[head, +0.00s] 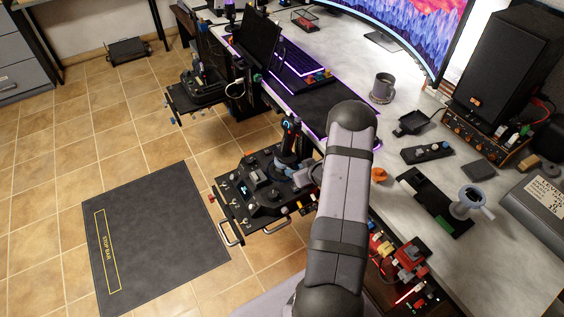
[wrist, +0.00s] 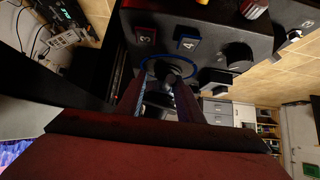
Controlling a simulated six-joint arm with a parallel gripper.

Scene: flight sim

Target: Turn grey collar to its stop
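A grey ring-shaped piece with a side arm (head: 468,203) stands on a black plate on the desk at the right of the head view. I cannot tell if it is the grey collar. My gripper (head: 306,178) is at the right side of the black joystick panel (head: 262,195), partly hidden by my arm. In the wrist view my gripper's two fingers (wrist: 158,80) are apart and point at a dark grey round part (wrist: 172,70) in a blue ring on a black panel. Whether they touch or grip it is too dark to tell.
A joystick (head: 290,140) rises from the panel close behind my gripper. A mug (head: 382,88), an orange knob (head: 379,174) and a black speaker (head: 508,62) stand on the desk. A dark mat (head: 160,240) lies on the tiled floor, with clear room above it.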

